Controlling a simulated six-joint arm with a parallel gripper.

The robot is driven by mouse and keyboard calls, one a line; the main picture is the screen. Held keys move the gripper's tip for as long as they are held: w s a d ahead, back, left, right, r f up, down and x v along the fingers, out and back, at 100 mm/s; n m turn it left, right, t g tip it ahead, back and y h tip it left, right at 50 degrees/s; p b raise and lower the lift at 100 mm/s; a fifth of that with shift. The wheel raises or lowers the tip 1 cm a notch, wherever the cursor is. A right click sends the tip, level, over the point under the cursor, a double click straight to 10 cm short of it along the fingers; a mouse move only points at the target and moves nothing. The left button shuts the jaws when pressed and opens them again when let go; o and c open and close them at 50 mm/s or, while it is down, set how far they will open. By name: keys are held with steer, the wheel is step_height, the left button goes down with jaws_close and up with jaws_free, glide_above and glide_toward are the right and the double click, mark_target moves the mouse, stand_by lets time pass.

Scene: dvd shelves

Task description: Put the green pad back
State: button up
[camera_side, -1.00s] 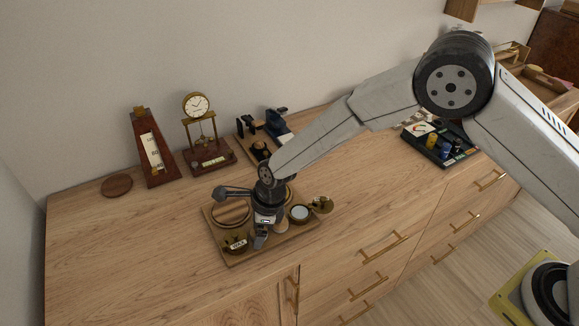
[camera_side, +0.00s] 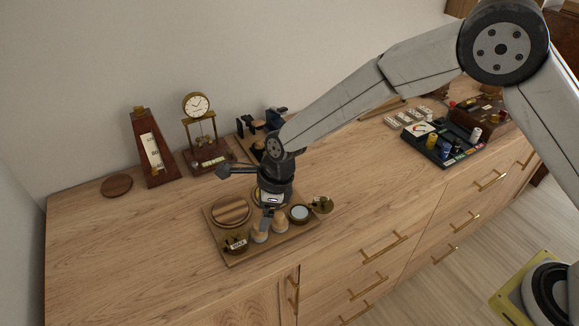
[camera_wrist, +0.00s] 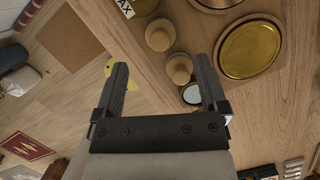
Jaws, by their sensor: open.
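I cannot clearly make out a green pad; only small green patches show in the dark tray (camera_side: 437,158) on the right in the side view. My gripper (camera_side: 268,224) is open over a wooden board (camera_side: 231,260), close to two wooden knobs, left (camera_side: 258,235) and right (camera_side: 281,224). In the wrist view, my gripper (camera_wrist: 160,78) has its fingers apart, with the knobs (camera_wrist: 160,35) (camera_wrist: 179,68) beyond and between them. Nothing is held. Whether the fingers touch a knob cannot be told.
The board also bears a striped wooden disc (camera_side: 231,211), a wax tin (camera_side: 236,246) and an open round tin (camera_side: 299,213). A metronome (camera_side: 151,150) and clock (camera_side: 203,135) stand behind. The cabinet top right of the board is mostly clear.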

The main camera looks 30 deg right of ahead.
steer(key=shift+v, duration=2.9)
steer(key=s+d+r+n+h, duration=0.1)
steer(key=s+d+n, duration=0.1)
steer(key=d+n, duration=0.45)
steer(key=s+d+r+n+h, duration=0.1)
steer(key=s+d+r+n, duration=0.2)
steer(key=d, duration=0.6)
steer(key=s+d+f+n+t+h, duration=0.1)
steer(key=s+d+n, duration=1)
steer(key=n, duration=0.2)
steer(key=shift+s+f, duration=0.2)
steer(key=shift+s, duration=0.15)
steer(key=shift+d, duration=0.1)
